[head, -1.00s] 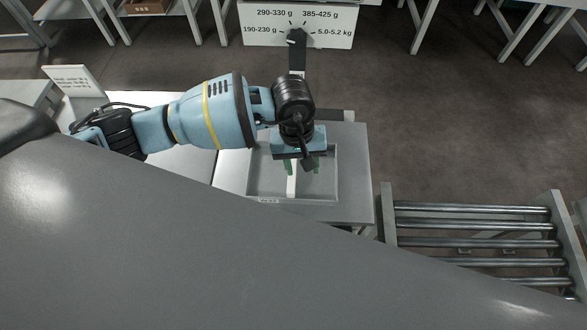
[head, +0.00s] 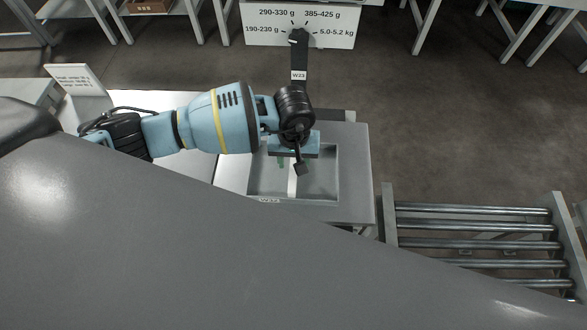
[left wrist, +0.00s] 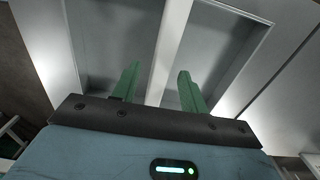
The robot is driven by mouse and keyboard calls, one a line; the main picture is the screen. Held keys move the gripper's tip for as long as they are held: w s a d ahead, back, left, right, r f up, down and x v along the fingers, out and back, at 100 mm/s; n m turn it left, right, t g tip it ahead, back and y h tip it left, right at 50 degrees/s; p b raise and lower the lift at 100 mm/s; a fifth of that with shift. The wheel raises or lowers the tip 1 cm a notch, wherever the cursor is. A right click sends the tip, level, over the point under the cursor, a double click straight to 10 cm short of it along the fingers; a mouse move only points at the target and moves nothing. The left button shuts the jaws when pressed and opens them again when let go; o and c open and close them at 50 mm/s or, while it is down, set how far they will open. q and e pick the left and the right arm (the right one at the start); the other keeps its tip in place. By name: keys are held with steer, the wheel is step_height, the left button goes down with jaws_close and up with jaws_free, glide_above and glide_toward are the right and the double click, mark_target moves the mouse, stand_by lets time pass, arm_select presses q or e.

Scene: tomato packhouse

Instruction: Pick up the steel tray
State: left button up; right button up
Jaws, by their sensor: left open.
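The steel tray (head: 334,190) is a shallow grey rectangle with a pale bar (head: 292,186) across its middle. It rests on a light grey bench top in the head view. My left gripper (left wrist: 160,72) is above the tray. Its two green fingers are open, one on each side of the pale bar in the left wrist view (left wrist: 165,60). No contact with the bar can be made out. In the head view the wrist and gripper body hide the tray's far part and most of the fingers. My right gripper is not in view.
A dark post (head: 299,60) with a W23 label stands behind the tray, below a white weight-range sign (head: 330,32). A roller conveyor (head: 475,242) is at the right. A small tilted card (head: 78,80) stands at the left. Open floor lies behind and right.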

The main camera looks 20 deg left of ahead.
arm_select(q)
steer(key=shift+f, duration=1.5)
jaws_close()
steer(key=shift+r, duration=0.1)
steer(key=shift+r, duration=0.4)
step_height(320, 180, up, 2)
steer(key=shift+w+r, duration=0.1)
steer(key=shift+r, duration=0.15)
steer(key=s+a, duration=0.2)
steer(key=s, duration=0.6)
steer(key=s+a+r, duration=0.1)
steer(key=s, duration=0.6)
steer(key=shift+s+a+r, duration=0.3)
steer(key=shift+s+a, duration=0.1)
